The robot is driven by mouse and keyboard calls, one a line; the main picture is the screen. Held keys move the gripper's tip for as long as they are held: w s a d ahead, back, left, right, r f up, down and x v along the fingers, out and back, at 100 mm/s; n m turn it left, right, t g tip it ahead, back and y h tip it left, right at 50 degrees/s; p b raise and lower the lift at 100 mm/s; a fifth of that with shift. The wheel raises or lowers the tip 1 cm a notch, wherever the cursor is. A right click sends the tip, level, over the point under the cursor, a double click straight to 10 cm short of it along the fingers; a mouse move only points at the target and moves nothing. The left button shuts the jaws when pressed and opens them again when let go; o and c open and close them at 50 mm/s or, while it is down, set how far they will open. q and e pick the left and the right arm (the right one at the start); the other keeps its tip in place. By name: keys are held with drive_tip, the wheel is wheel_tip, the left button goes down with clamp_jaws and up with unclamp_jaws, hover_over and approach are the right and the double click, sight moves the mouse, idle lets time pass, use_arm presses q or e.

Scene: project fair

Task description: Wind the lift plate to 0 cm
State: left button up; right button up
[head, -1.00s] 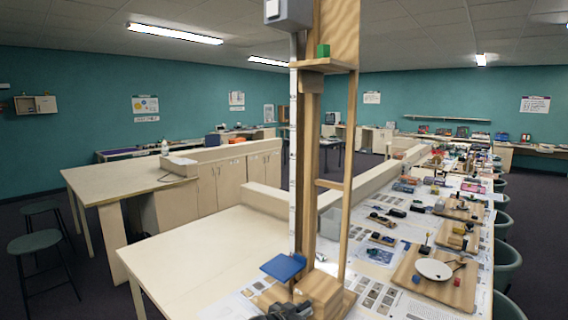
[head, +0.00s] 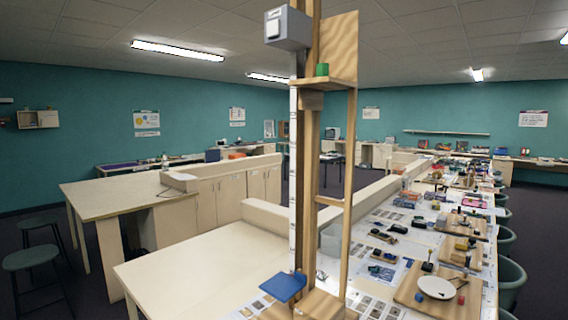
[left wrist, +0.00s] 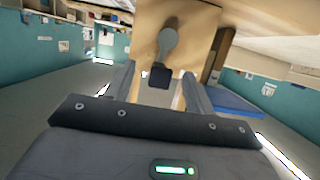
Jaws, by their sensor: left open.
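The wooden lift tower (head: 311,185) stands at the near end of the bench in the head view, with a pale marked scale strip (head: 293,170) along it. The blue lift plate (head: 283,287) sits low on the tower; the scale is too small to read. In the left wrist view the blue plate (left wrist: 245,103) is at the right. A grey crank arm (left wrist: 168,42) with a dark knob (left wrist: 160,77) shows against a wooden board. My left gripper (left wrist: 157,82) is open, its fingers on either side of the knob; contact cannot be told. My right gripper is out of view.
A grey box (head: 286,26) and a green block (head: 322,69) are high on the tower. To the right, the bench carries several small projects, including a board with a white disc (head: 436,287). The pale bench top (head: 205,265) left of the tower is clear.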

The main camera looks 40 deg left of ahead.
use_arm(q)
drive_tip(key=v, duration=0.6)
idle(0.3)
drive_tip(key=shift+s, duration=0.1)
idle(0.3)
